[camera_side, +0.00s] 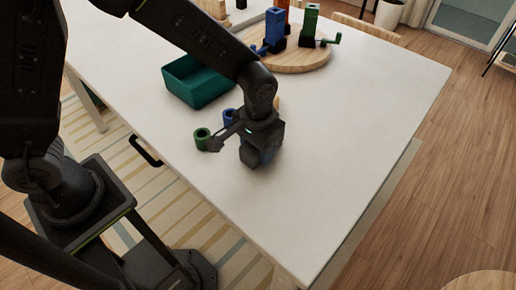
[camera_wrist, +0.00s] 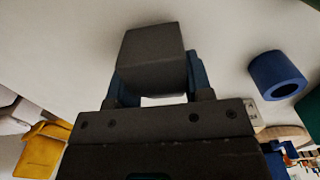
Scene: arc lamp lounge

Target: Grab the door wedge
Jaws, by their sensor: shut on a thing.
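The door wedge appears as a dark grey block (camera_wrist: 152,60) in the wrist view. It sits between the two fingers of my gripper (camera_wrist: 160,88), which are closed against its sides. A light gap shows between the block and the gripper's palm. In the side view my gripper (camera_side: 262,154) points down low over the white table, near its front. The wedge is hard to tell from the dark gripper there, and I cannot tell whether it touches the table.
A green hollow cylinder (camera_side: 202,139) and a blue one (camera_side: 229,116) stand left of my gripper. A teal bin (camera_side: 190,90) is behind them. A round wooden board (camera_side: 310,60) with blue and green devices stands at the back. The white table (camera_side: 350,130) is clear to the right.

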